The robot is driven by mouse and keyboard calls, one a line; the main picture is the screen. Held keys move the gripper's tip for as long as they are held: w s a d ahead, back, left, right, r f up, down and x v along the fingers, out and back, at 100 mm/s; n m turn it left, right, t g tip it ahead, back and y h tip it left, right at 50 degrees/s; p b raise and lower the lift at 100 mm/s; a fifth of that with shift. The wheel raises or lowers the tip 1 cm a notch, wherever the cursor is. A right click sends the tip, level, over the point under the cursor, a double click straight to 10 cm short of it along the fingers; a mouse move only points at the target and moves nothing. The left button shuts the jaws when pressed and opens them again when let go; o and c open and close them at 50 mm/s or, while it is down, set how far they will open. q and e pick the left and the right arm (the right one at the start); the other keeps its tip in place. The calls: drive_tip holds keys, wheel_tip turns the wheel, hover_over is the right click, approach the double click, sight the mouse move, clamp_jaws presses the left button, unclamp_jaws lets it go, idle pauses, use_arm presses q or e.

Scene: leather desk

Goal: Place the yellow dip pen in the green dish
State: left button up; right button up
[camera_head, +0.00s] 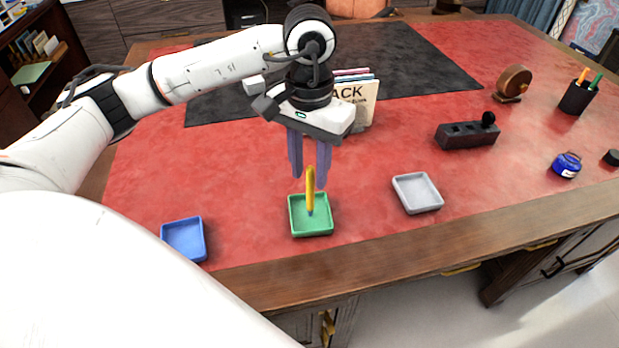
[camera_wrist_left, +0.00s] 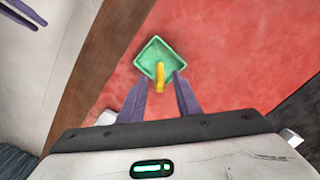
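The green dish (camera_head: 328,228) sits near the desk's front edge, and it also shows in the left wrist view (camera_wrist_left: 148,52). The yellow dip pen (camera_head: 310,190) is upright over the dish with its lower end at or just above the dish floor; I cannot tell if it touches. My left gripper (camera_head: 308,172) is above the dish with its purple fingers apart. In the left wrist view the pen (camera_wrist_left: 160,76) lies between the fingertips with a gap on both sides. Two parallel purple-grey fingers of my right gripper (camera_wrist_left: 26,14) show at the top left corner, apart and empty.
A blue dish (camera_head: 184,240) is at the left and a grey dish (camera_head: 417,193) at the right. Books (camera_head: 357,98) stand behind the gripper. A dark block holder (camera_head: 467,135), an ink bottle (camera_head: 566,165) and a pen cup (camera_head: 578,97) are farther right. Red desktop lies clear between.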

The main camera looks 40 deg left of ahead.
use_arm(q)
wheel_tip(320, 180, up, 9)
